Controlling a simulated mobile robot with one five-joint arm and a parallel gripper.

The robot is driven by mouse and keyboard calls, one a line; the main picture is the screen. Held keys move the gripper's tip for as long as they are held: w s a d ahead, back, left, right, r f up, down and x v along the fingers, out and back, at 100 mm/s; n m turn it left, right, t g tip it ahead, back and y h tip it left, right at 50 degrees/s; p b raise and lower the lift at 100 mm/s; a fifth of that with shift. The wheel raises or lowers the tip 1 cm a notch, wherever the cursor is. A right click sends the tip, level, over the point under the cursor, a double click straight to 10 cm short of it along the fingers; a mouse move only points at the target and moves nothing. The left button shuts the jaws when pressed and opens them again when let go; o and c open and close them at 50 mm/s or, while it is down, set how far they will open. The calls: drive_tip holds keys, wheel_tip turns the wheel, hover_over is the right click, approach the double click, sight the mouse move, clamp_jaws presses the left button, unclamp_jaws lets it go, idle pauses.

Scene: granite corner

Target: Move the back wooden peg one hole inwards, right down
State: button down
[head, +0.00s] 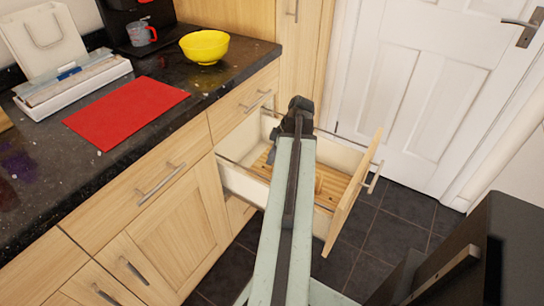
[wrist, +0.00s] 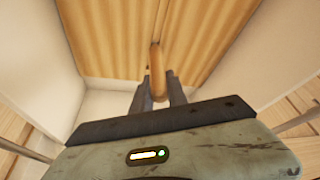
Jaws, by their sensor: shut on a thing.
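My gripper (wrist: 157,92) is shut on a wooden peg (wrist: 155,57). The peg's upper part shows between the two dark fingers in the wrist view, with the slatted wooden board (wrist: 105,40) behind it. I cannot tell whether the peg's lower end is in a hole or clear of the board. In the head view my gripper (head: 298,108) is over the far end of the open drawer (head: 243,188), and my arm hides much of the inside. The board (head: 262,160) shows on the drawer floor. The holes are not clear in either view.
Pale drawer walls (wrist: 27,65) stand close around the gripper. The drawer front (head: 350,195) is pulled out over the dark floor. The worktop at the left holds a yellow bowl (head: 204,46), a red mat (head: 127,110) and a white tray (head: 75,88). A white door (head: 425,90) stands behind.

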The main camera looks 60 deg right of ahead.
drive_tip(key=shift+f+b, duration=0.75)
drive_tip(key=shift+f, duration=0.1)
drive_tip(key=c, duration=1.2)
unclamp_jaws()
drive_tip(key=shift+c, duration=0.2)
drive_tip(key=shift+r, duration=0.1)
drive_tip(key=p+v, duration=0.7)
drive_tip(key=shift+r, duration=0.35)
